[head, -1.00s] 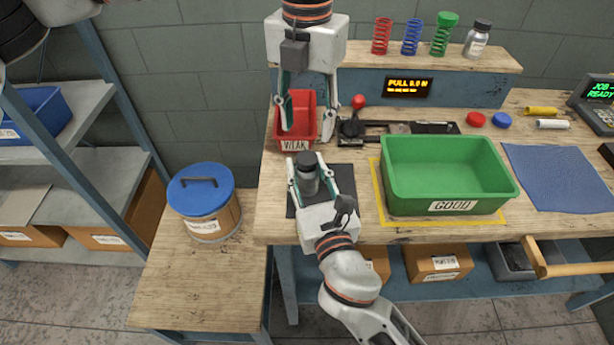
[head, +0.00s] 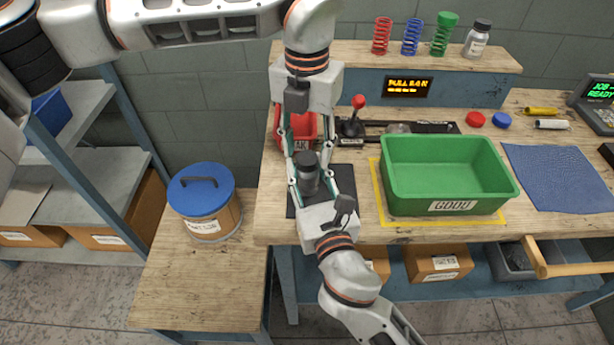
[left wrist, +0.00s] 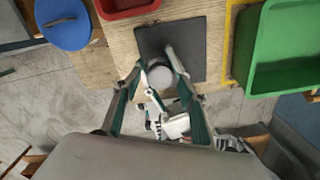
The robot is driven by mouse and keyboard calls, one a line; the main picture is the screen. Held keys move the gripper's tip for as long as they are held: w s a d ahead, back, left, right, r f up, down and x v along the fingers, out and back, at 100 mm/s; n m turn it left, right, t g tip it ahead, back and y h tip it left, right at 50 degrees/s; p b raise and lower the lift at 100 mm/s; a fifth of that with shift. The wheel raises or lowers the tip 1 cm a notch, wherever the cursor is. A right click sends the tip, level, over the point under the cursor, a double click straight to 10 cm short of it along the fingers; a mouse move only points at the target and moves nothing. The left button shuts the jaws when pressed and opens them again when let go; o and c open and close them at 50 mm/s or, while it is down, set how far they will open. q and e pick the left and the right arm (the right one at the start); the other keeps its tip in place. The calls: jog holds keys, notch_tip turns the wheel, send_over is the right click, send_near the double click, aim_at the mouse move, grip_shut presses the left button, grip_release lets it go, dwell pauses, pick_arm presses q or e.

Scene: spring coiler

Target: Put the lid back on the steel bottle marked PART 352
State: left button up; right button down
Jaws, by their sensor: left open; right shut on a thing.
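A small grey bottle with a dark top (head: 307,173) stands upright over the black mat (head: 344,184); its PART marking cannot be read. My right gripper (head: 309,184), reaching in from the front, is shut on the bottle's body. My left gripper (head: 308,158) comes down from behind and above, open, its fingers on either side of the bottle's dark top. I cannot tell whether they touch it. In the left wrist view the bottle's round top (left wrist: 160,77) appears between the open fingers. I cannot tell whether the dark top is a separate lid.
The red WEAK tray (head: 284,128) is close behind my left gripper. The green GOOD bin (head: 447,170) stands to the right. A red-knobbed lever fixture (head: 352,124) is behind the mat. Another bottle (head: 477,40) and springs stand on the shelf. A blue-lidded drum (head: 203,200) is at left.

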pick_arm(q)
jog(key=shift+f, duration=0.65)
jog(key=c, duration=1.1)
jog(key=shift+c, duration=0.2)
jog(key=o, duration=1.3)
jog(key=shift+r, duration=0.15)
notch_tip(320, 180, up, 12)
jog(key=shift+f, duration=0.1)
